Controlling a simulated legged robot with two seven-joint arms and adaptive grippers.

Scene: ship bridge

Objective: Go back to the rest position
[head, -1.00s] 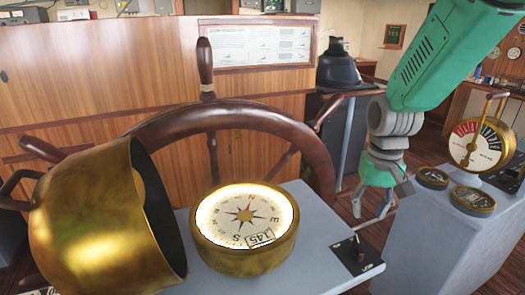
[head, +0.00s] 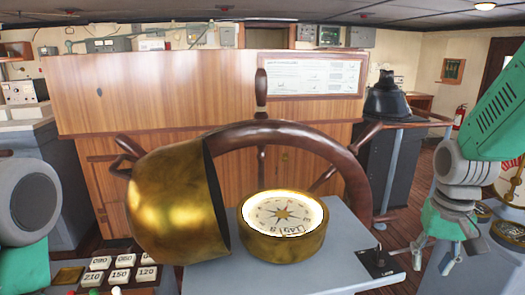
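My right gripper (head: 448,256) hangs at the right of the head view, pointing down, with its fingers apart and nothing between them. It is to the right of the grey compass stand (head: 345,262), near the small lever plate (head: 379,262), and touches nothing that I can see. My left arm shows only as a grey and green link at the left edge; its gripper is outside the view. The brass compass (head: 283,226) sits lit on the stand. The large brass hood (head: 172,203) lies tilted beside it on the left.
A wooden ship's wheel (head: 262,133) stands behind the compass, before a wood panel (head: 160,95). Numbered buttons (head: 121,275) are at the lower left. A gauge (head: 512,180) is partly hidden behind my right arm. Open floor (head: 408,222) shows behind the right gripper.

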